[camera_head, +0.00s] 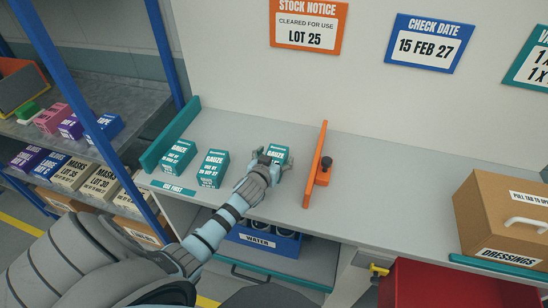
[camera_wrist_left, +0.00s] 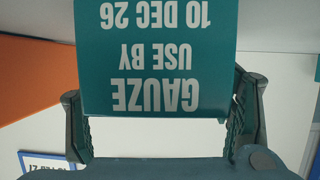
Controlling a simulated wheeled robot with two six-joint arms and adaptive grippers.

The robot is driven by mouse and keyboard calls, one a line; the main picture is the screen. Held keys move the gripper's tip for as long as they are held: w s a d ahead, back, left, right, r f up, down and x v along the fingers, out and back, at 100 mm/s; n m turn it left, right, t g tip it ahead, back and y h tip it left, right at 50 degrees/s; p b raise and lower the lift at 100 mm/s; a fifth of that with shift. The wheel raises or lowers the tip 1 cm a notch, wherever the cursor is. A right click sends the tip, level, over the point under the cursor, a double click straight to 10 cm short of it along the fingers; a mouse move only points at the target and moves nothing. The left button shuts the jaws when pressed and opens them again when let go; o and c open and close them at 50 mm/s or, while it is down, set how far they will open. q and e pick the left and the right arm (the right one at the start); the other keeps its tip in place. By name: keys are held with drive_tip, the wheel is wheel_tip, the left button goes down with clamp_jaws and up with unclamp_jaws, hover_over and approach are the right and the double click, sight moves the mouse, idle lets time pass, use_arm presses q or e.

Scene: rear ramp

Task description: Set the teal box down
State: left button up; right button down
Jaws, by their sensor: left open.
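The teal gauze box (camera_head: 277,151) is at the counter, left of the orange divider (camera_head: 316,165); my gripper partly covers it. In the left wrist view the box (camera_wrist_left: 155,50) fills the top middle, its label upside down, reading GAUZE USE BY 10 DEC 26. My left gripper (camera_head: 272,163) is open, with one finger on each side of the box. A gap shows beside the box at the right finger. Whether its base rests on the counter is hidden. Two similar teal boxes, one (camera_head: 178,156) and another (camera_head: 212,168), stand to the left. My right gripper is not in view.
A teal side board (camera_head: 170,134) bounds the counter (camera_head: 365,175) at left, with a USE FIRST label (camera_head: 173,187) at the front edge. A cardboard DRESSINGS box (camera_head: 500,218) stands at right. The counter between divider and DRESSINGS box is clear. A blue-post shelf is at left.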

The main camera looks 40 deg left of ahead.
use_arm(q)
drive_tip(key=shift+r, duration=0.2)
drive_tip(key=shift+o, duration=0.5)
drive_tip(key=p+v, duration=0.1)
drive_tip(key=v, duration=1)
drive_tip(key=shift+s+d+r+p, duration=0.1)
drive_tip(key=shift+s+r+p, duration=0.15)
drive_tip(key=shift+p, duration=0.15)
drive_tip(key=w+a+r+n+t+p, duration=0.1)
drive_tip(key=w+r, duration=0.4)
drive_tip(key=r, duration=0.2)
drive_tip(key=w+a+r+n+t, duration=0.1)
drive_tip(key=w+r, duration=0.4)
drive_tip(key=r, duration=0.3)
drive_tip(key=m+g+h, duration=0.2)
drive_tip(key=g+h, duration=0.1)
drive_tip(key=g, duration=0.8)
approach(276, 160)
drive_tip(key=x, duration=0.7)
drive_tip(key=a+b+x, duration=0.1)
drive_tip(key=x, duration=0.3)
drive_tip(key=shift+w, duration=0.1)
drive_tip(key=shift+r, duration=0.1)
